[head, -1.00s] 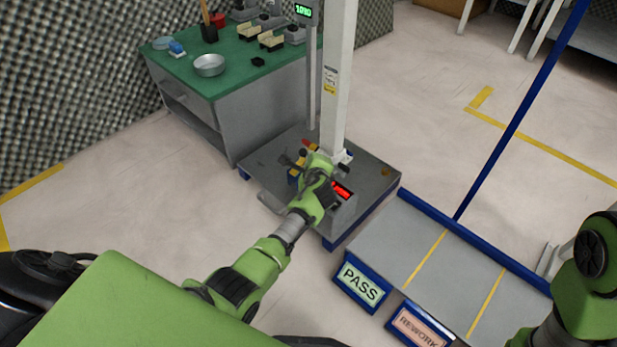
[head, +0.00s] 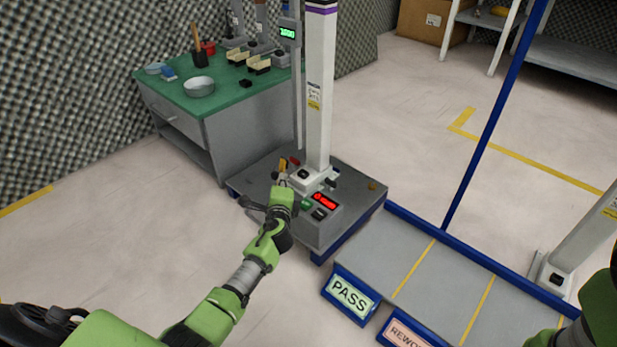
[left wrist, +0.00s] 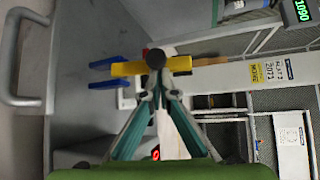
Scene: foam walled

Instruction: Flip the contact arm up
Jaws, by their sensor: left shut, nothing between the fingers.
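The machine is a tall white column (head: 319,100) on a grey base box with a red display (head: 326,201). In the left wrist view a yellow bar (left wrist: 127,69) with a round black knob (left wrist: 156,58) lies across the column; it looks like the contact arm. In the head view a small yellow piece (head: 283,166) shows beside the column's foot. My left gripper (head: 282,181) is at the column's near left side. In the left wrist view its teal fingers (left wrist: 156,88) are closed together, empty, just below the knob; I cannot tell whether they touch it. My right gripper is out of view.
Blue prongs (left wrist: 106,74) stick out beside the yellow bar. A green-topped bench (head: 226,98) stands behind left. A grey platform with a PASS sign (head: 350,296) and a blue post (head: 492,115) are to the right. Open floor lies front left.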

